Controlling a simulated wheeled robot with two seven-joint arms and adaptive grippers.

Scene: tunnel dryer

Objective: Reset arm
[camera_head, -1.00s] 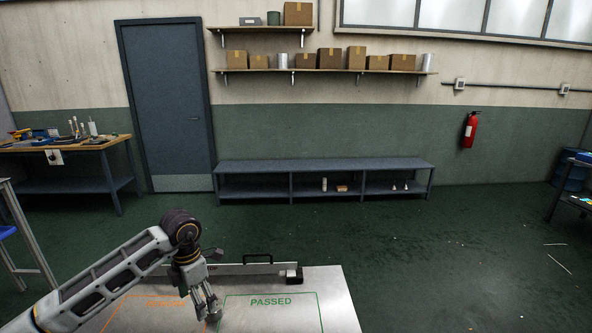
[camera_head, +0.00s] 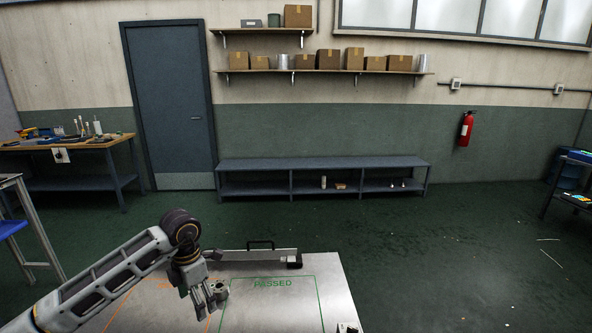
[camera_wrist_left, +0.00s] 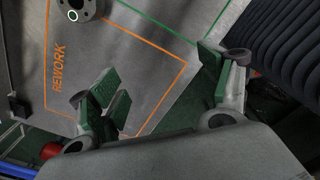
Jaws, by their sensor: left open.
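My left arm comes in from the left, and its gripper (camera_head: 209,302) hangs low over the metal table (camera_head: 312,272), by the orange outline left of the green PASSED area (camera_head: 272,283). In the left wrist view the gripper (camera_wrist_left: 158,92) has its green-padded fingers wide apart with nothing between them. Below them the orange REWORK outline (camera_wrist_left: 58,68) shows on the table. A round grey metal part (camera_wrist_left: 80,10) with a light ring lies at the top edge of that view. My right gripper is not clearly seen.
A raised bar with a black handle (camera_head: 260,244) runs along the table's far edge. A small dark thing (camera_head: 347,328), too cut off to name, shows at the bottom edge. Beyond are open floor, a low bench (camera_head: 325,164) and a workbench (camera_head: 65,146).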

